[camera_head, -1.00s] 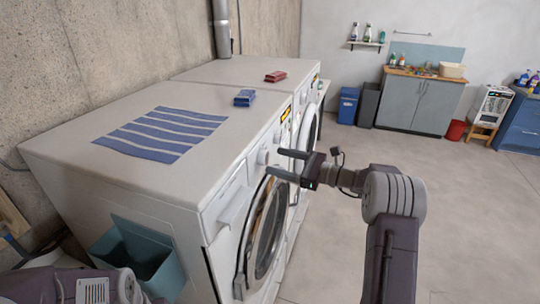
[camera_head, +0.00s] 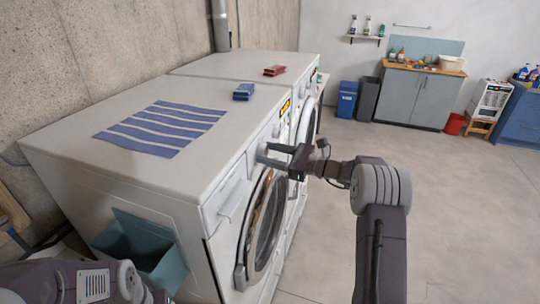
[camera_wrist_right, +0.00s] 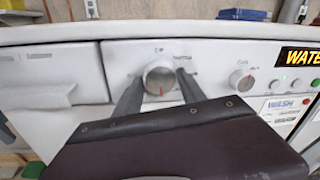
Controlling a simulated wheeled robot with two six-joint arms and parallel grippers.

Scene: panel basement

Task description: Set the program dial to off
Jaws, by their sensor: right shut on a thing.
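The program dial (camera_wrist_right: 160,78) is a round silver knob on the white washing machine's front panel (camera_wrist_right: 95,75). In the right wrist view its red mark points downward. A short label above it may read "Off", and another label to its upper right is too small to read. My right gripper (camera_wrist_right: 157,86) has one dark finger on each side of the dial and is shut on it. In the head view my right gripper (camera_head: 265,153) is at the front panel, where its fingers largely hide the dial. My left arm shows at lower left, but its gripper is out of view.
A smaller knob (camera_wrist_right: 241,80) and several buttons sit right of the dial. The detergent drawer (camera_wrist_right: 48,78) is to its left. A striped cloth (camera_head: 160,128), a blue block (camera_head: 244,92) and a red block (camera_head: 275,70) lie on top of the machines. The floor to the right is clear.

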